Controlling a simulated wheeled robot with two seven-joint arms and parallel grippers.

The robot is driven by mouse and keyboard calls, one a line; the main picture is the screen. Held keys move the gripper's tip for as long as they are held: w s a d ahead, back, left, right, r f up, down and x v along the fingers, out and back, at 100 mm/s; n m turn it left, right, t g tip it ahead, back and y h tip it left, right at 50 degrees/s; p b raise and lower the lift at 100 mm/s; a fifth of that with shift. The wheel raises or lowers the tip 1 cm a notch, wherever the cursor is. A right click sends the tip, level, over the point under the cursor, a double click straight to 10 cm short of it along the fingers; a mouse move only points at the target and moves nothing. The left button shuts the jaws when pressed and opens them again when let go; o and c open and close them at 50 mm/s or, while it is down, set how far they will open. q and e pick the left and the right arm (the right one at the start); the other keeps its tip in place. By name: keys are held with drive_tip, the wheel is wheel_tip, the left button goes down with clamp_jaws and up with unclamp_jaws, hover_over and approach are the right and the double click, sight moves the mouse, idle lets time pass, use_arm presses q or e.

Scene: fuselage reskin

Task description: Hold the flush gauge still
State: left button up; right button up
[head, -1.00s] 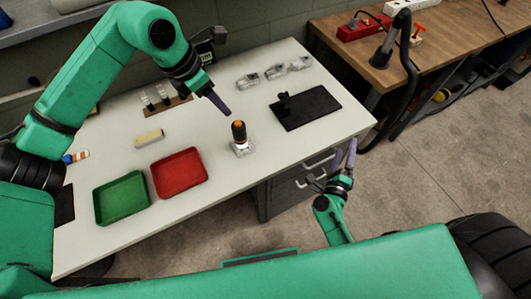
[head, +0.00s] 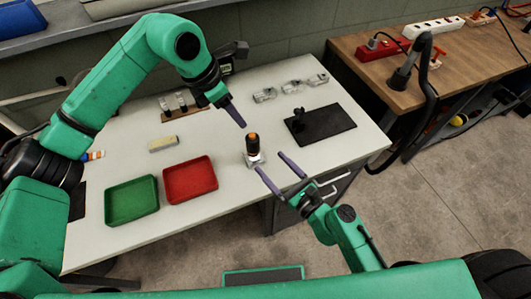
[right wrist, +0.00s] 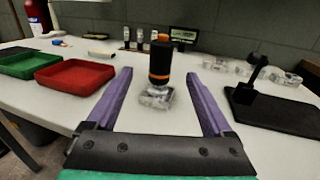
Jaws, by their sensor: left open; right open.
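A small upright device with a black body, an orange band and a clear or metallic base (head: 253,146) stands near the table's front edge. I take it to be the flush gauge. In the right wrist view the gauge (right wrist: 160,62) shows between the finger lines, ahead of the tips. My right gripper (head: 274,166) is open and empty at the front edge, fingers pointing at the gauge, not around it. My left gripper (head: 238,118) is open and empty, above and behind the gauge. It is seen edge-on, so its far finger is hidden.
A red tray (head: 190,180) and a green tray (head: 132,201) lie to the left. A black plate (head: 322,124) with a small black upright part lies to the right. Clear parts (head: 292,87) and a yellowish block (head: 163,143) are farther back. White table is bare around the gauge.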

sight(253, 147)
drive_tip(key=x, duration=1.3)
drive_tip(key=shift+w+a, duration=0.1)
drive_tip(key=shift+w, duration=0.2)
clamp_jaws()
use_arm(q)
clamp_jaws()
idle(0.8)
